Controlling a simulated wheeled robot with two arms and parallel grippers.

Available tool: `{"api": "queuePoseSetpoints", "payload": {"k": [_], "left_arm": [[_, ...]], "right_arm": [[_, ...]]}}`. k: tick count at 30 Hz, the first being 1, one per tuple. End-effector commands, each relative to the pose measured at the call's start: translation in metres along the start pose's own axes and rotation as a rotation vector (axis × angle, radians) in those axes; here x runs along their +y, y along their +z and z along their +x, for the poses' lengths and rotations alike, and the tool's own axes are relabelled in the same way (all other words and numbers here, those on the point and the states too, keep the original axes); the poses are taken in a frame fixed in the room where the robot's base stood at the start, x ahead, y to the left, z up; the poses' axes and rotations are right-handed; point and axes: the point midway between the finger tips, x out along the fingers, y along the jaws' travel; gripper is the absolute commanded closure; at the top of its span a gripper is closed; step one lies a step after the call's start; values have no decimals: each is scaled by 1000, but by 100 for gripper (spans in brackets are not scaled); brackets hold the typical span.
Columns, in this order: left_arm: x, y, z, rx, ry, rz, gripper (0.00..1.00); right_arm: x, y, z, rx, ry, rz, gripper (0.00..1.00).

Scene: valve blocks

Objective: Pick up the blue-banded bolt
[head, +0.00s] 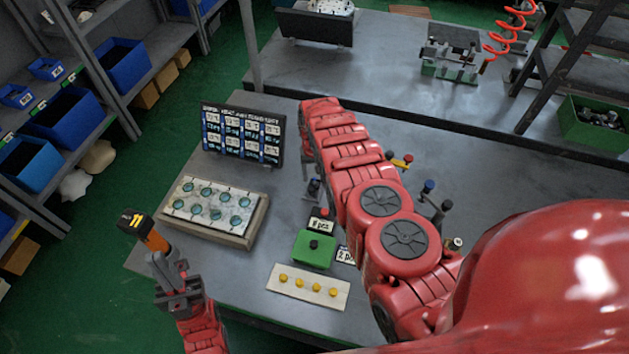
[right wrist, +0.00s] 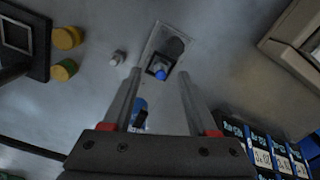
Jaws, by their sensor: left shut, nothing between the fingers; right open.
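In the right wrist view a small dark part with a blue spot (right wrist: 160,73) stands on a pale plate, ahead and between my fingertips. A second blue piece (right wrist: 140,106) shows nearer, between the fingers. I cannot tell for sure which, if either, is the blue-banded bolt. My right gripper (right wrist: 159,80) is open, with nothing gripped. In the head view my red arm hides it. My left gripper (head: 172,268) is shut and empty at the table's left front edge. A black and orange piece (head: 150,238) shows just beyond it.
A white plate with several round teal recesses (head: 213,207) lies left, before a dark label board (head: 243,135). A green block (head: 314,249) and a strip with yellow knobs (head: 307,287) are at the front. Posts with coloured tops, one blue (head: 428,187), stand right of my arm.

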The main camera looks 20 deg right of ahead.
Motion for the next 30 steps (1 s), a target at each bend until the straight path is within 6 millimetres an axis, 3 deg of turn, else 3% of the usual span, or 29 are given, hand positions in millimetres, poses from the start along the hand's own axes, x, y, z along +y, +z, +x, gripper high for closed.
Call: {"api": "queuePoseSetpoints", "payload": {"k": [3,15,24,30], "left_arm": [[0,0,-2,0,0,0,100],[0,0,-2,0,0,0,100],[0,0,-2,0,0,0,100],[0,0,-2,0,0,0,100]], "right_arm": [[1,0,10,2,0,1,41],[-1,2,14,-1,-2,0,43],[-1,2,14,-1,-2,0,97],[-1,1,14,-1,-2,0,100]]}}
